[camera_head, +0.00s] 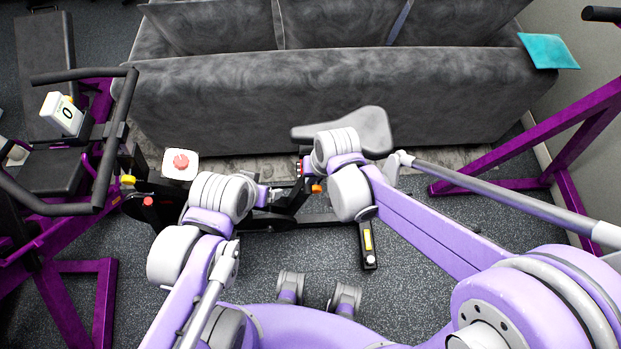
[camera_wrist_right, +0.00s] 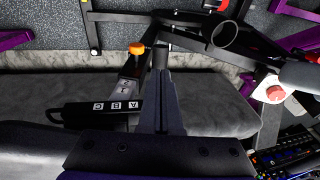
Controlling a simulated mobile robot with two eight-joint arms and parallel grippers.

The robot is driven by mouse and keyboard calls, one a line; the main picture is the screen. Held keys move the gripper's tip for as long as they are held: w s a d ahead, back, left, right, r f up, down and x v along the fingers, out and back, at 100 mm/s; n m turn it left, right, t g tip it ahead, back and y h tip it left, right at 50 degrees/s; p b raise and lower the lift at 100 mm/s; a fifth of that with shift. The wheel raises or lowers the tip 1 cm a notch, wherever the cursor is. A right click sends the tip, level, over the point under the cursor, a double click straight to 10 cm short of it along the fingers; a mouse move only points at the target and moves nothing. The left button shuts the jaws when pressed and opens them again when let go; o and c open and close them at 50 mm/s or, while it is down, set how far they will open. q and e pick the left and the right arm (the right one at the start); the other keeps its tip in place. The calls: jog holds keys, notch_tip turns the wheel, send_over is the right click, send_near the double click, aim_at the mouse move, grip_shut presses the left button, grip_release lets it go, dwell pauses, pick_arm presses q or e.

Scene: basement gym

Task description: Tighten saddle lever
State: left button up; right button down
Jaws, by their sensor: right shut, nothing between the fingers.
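The exercise bike's grey saddle (camera_head: 372,130) lies in front of the sofa, just right of my right wrist. An orange knob, which looks like the saddle lever (camera_head: 316,188), is on the frame below it. It also shows in the right wrist view (camera_wrist_right: 136,47). My right gripper (camera_wrist_right: 161,76) is shut and empty, its fingertips beside the orange knob, a little to its right in that view; I cannot tell whether they touch. In the head view my right wrist largely hides the fingers. My left gripper (camera_head: 264,193) is left of the knob, its jaws unclear.
A black slider marked A, B, C (camera_wrist_right: 100,109) is left of my right fingers. A grey sofa (camera_head: 300,90) stands behind the bike. A white box with a red button (camera_head: 180,164) is at the left. Purple gym frames (camera_head: 80,285) flank the space.

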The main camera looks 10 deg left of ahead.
aim_at(311, 189)
jog(key=shift+x, duration=0.8)
jog(key=shift+s+f+t+b, duration=0.2)
jog(key=shift+f+t+b, duration=0.3)
jog(key=shift+b, duration=0.2)
notch_tip(311, 189, down, 5)
jog(key=t+y+b, duration=0.1)
jog(key=t+b, duration=0.3)
jog(key=b, duration=0.1)
jog(key=n+t+y+b, duration=0.1)
jog(key=t+y+b, duration=0.1)
jog(key=t+b, duration=0.2)
jog(key=shift+f+b, duration=0.15)
jog(key=shift+b, duration=0.35)
jog(key=shift+w+f+b, duration=0.25)
jog(key=shift+f+b, duration=0.05)
jog(key=shift+b, duration=0.15)
jog(key=shift+w+a+f+b, duration=0.15)
jog(key=shift+w+f+b, duration=0.3)
jog(key=shift+f+b, duration=0.1)
